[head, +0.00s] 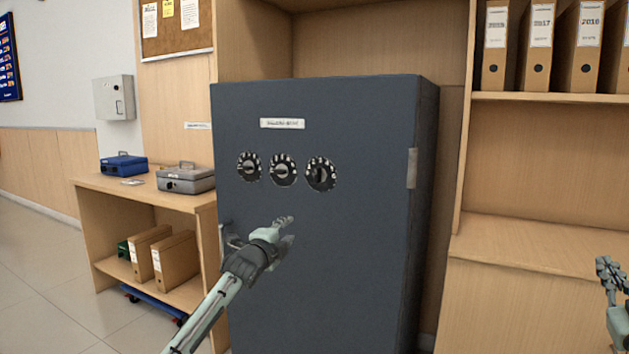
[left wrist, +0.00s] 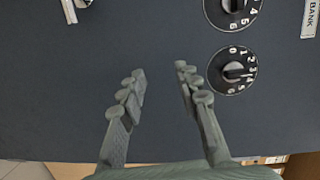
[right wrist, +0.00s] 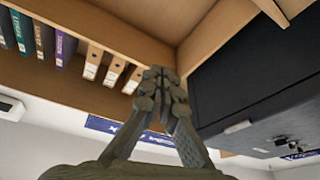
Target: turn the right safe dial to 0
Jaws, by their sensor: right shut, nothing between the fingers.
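The dark grey safe (head: 330,260) carries three round black dials in a row. The right dial (head: 321,174) has its grey knob bar roughly upright in the head view; the bars of the middle dial (head: 283,171) and left dial (head: 249,167) lie nearly level. In the left wrist view the right dial (left wrist: 233,70) is at upper right, digits 0 to 6 legible, beyond the fingers. My left gripper (head: 288,222) is below the dials, apart from them; in the left wrist view its fingers (left wrist: 160,82) are spread and empty. My right gripper (head: 606,266) is shut and empty at far right.
A handle (head: 230,238) sticks out low on the safe's left side. A wooden cabinet (head: 150,198) with a blue cash box (head: 123,164) and a grey one (head: 186,178) stands left. Shelves with binders (head: 540,45) are right. The safe front around the dials is clear.

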